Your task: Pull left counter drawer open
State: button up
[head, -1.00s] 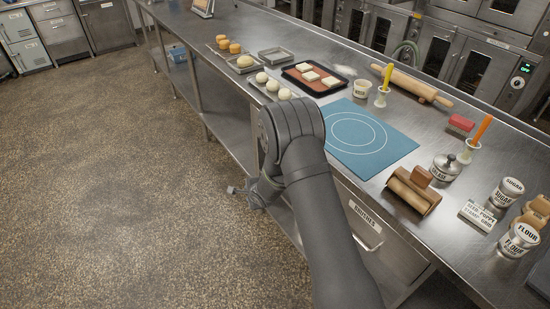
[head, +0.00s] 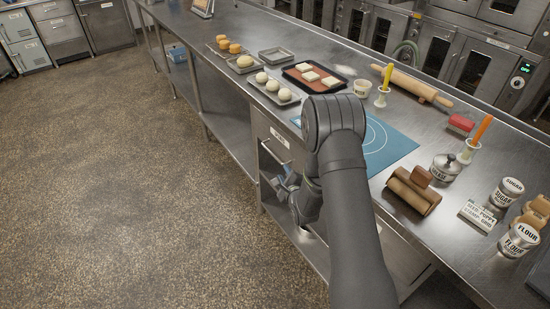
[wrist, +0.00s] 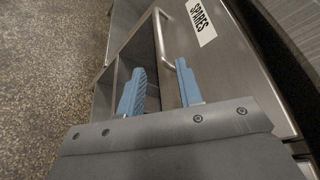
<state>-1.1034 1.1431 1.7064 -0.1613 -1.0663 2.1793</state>
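The left counter drawer (head: 272,132) is a steel front with a white label and a bar handle (head: 268,153), below the counter edge. In the wrist view its label reads SPARES (wrist: 201,22), and the drawer handle (wrist: 161,42) runs down the front. The drawer looks shut. My gripper (head: 286,182) is at the drawer front, low and near the handle's near end. In the wrist view its two blue fingers (wrist: 160,80) are apart, with the handle's end showing between their tips. I cannot tell whether they touch it. My arm hides part of the front.
The steel counter (head: 340,200) carries a blue mat (head: 397,147), a tray of dough balls (head: 258,86), a wooden roller (head: 412,195) and several canisters. An open lower shelf (head: 228,125) lies left of the drawer. The speckled floor (head: 120,180) in front is clear.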

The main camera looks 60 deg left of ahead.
aim_at(275, 157)
jog(key=x, duration=1.3)
jog(key=shift+c, duration=0.4)
grip_shut()
